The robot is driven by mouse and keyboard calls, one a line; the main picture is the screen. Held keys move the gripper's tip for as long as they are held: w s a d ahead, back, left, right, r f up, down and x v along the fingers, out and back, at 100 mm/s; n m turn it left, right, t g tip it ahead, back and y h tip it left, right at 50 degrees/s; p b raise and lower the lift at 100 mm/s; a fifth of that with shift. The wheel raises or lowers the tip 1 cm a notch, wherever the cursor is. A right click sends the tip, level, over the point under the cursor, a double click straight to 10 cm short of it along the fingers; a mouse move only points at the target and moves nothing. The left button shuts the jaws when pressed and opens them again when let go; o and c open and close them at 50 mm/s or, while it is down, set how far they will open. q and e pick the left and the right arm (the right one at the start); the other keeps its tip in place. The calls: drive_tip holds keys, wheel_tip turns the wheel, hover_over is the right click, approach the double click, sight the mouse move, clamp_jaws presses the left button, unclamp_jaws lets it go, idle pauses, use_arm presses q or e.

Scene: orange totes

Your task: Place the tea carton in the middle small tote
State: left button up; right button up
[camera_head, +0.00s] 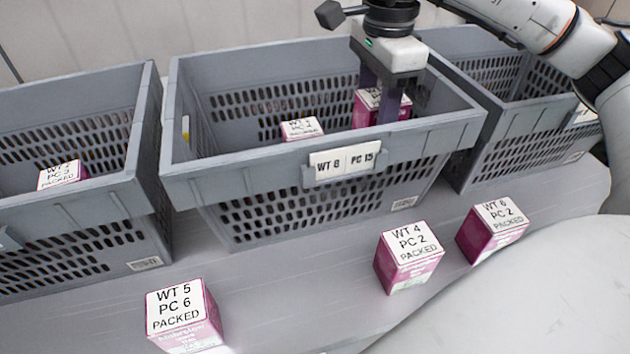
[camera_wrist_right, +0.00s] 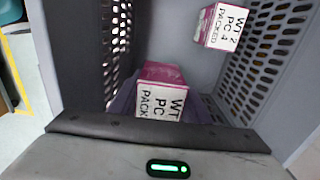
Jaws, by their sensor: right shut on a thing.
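A pink tea carton with a white label (camera_head: 366,112) is between the fingers of my right gripper (camera_head: 379,100), inside the grey middle tote (camera_head: 235,172). The gripper points down into the tote and is shut on the carton. The held carton (camera_wrist_right: 163,74) also shows in the right wrist view, label towards the camera. Another pink carton (camera_head: 301,128) lies in the middle tote, left of the held one and apart from it. It shows in the wrist view too (camera_wrist_right: 226,27). Whether the held carton touches the tote floor is hidden. My left gripper is not in view.
A left tote (camera_head: 95,205) holds one carton (camera_head: 62,175). A right tote (camera_head: 530,122) stands beside the middle one; my right arm passes above it. Three cartons stand on the grey surface in front, at left (camera_head: 185,316), centre (camera_head: 408,258) and right (camera_head: 492,231).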

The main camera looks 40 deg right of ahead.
wheel_tip(320, 180, down, 10)
idle(0.5)
drive_tip(key=shift+f, duration=0.2)
drive_tip(key=o, duration=1.2)
drive_tip(key=shift+r, duration=0.1)
wheel_tip(320, 180, up, 12)
drive_tip(key=shift+r, duration=0.15)
